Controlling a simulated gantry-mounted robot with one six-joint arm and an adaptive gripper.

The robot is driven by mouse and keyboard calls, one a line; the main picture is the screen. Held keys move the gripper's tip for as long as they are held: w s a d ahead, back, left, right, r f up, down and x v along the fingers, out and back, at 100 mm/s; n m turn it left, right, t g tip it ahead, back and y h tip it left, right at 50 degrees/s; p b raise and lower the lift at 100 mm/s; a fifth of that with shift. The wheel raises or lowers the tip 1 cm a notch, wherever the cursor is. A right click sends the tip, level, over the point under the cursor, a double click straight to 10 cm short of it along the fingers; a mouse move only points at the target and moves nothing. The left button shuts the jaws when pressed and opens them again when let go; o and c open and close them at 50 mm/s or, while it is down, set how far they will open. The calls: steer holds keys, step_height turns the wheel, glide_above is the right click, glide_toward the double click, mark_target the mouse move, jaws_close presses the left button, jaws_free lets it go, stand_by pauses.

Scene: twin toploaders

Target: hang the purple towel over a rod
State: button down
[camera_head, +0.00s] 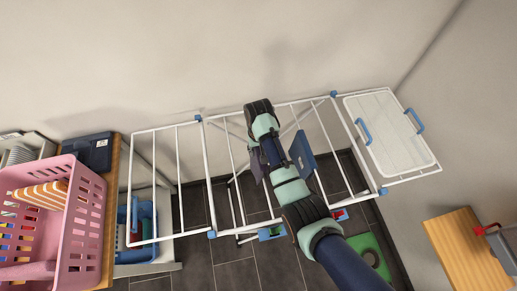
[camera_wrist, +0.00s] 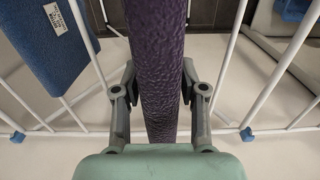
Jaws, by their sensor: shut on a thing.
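The purple towel (camera_wrist: 158,60) passes between the two fingers of my gripper (camera_wrist: 158,88) in the wrist view. My gripper is shut on it, and the towel looks like a narrow strip running up and down the picture. In the head view, a small part of the towel (camera_head: 257,166) shows left of my arm, over the drying rack. My arm hides the gripper there. The white drying rack (camera_head: 205,172) has several rods, which also show on both sides of the towel in the wrist view (camera_wrist: 227,60). I cannot tell whether the towel touches a rod.
A dark blue cloth (camera_head: 302,155) hangs on the rack just right of my arm. A pink basket (camera_head: 88,225) with a striped orange cloth stands at left.

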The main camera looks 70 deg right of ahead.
step_height(320, 180, down, 11)
steer(key=b, duration=0.7)
steer(key=c, duration=0.6)
jaws_free()
steer(key=shift+o, duration=0.2)
step_height(320, 180, up, 12)
steer(key=shift+r, duration=0.1)
